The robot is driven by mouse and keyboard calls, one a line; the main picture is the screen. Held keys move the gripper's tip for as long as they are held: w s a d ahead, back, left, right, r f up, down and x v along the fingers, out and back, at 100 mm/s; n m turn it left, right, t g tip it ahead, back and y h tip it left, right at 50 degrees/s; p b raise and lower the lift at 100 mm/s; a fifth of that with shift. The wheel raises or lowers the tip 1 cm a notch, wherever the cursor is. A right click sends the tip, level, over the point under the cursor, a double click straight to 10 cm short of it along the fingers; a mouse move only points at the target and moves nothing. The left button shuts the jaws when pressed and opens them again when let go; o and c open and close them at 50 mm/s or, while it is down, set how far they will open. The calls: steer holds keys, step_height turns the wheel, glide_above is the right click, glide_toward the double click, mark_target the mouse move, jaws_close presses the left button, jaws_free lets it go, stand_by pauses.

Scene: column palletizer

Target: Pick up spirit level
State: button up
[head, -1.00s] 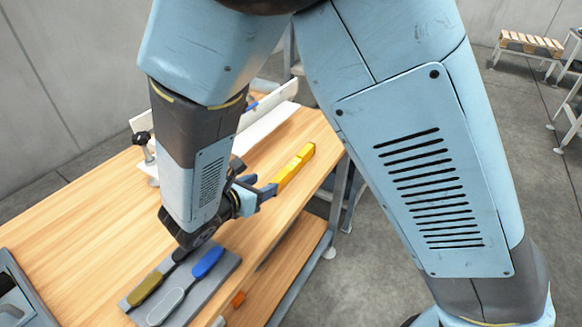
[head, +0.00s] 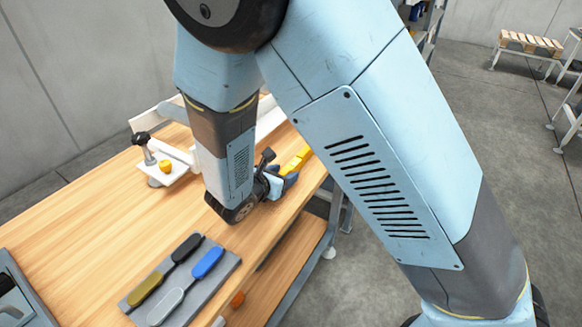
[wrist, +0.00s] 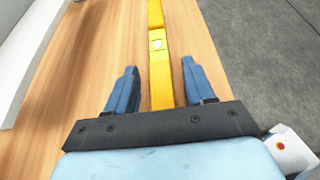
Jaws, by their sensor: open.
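The spirit level (head: 297,160) is a long yellow bar lying on the wooden workbench near its right edge. In the head view its near part is hidden by my gripper (head: 288,180). In the wrist view the spirit level (wrist: 158,92) runs up the middle of the picture, with a small pale vial window on it. My gripper (wrist: 159,68) is open, with one blue finger on each side of the level and a gap on both sides. I cannot tell exactly how high the fingertips are above the bench.
A grey tray (head: 212,282) with several coloured-handled tools lies at the bench's front. A white fixture with a black knob (head: 141,138) and a small orange-yellow piece (head: 165,166) stand at the back left. The wooden bench top (head: 95,225) is clear on the left.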

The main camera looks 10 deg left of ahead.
steer(key=shift+c, duration=0.5)
jaws_close()
